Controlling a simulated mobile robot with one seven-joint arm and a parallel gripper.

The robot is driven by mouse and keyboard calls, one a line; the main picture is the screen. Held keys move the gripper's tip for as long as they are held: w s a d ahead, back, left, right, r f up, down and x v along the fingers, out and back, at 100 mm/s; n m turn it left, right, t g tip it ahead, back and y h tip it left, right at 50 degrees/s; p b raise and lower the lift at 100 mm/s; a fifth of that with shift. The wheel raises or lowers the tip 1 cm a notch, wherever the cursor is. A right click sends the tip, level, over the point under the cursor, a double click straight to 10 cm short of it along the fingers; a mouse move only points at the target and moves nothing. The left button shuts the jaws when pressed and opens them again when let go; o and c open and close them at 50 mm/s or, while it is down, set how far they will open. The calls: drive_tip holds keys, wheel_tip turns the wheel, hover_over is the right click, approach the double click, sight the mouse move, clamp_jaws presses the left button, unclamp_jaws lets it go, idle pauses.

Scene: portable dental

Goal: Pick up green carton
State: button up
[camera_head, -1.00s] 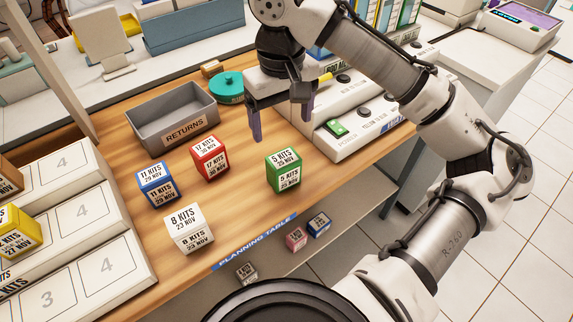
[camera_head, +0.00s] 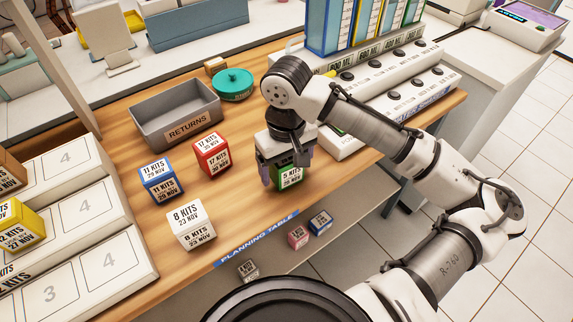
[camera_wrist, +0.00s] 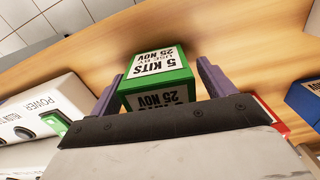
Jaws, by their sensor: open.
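The green carton (camera_head: 290,178), a small cube with white "5 KITS 25 NOV" labels, stands on the wooden table (camera_head: 130,200) near its front edge. My gripper (camera_head: 282,175) is over it, pointing down, and hides its top in the head view. In the wrist view the green carton (camera_wrist: 158,82) lies between the two purple fingers of my gripper (camera_wrist: 158,85). The fingers are open, one on each side, with a visible gap at least on the right side. The carton still rests on the table.
A red carton (camera_head: 211,152), a blue carton (camera_head: 160,183) and a white carton (camera_head: 190,226) stand to the left. A grey returns tray (camera_head: 150,119) and a teal round container (camera_head: 233,84) are behind. A white button panel (camera_head: 345,145) is close on the right.

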drive_tip(key=shift+f, duration=0.35)
drive_tip(key=c, duration=1.1)
wheel_tip(320, 180, up, 20)
drive_tip(key=shift+r+p, duration=0.1)
drive_tip(key=shift+p, duration=0.35)
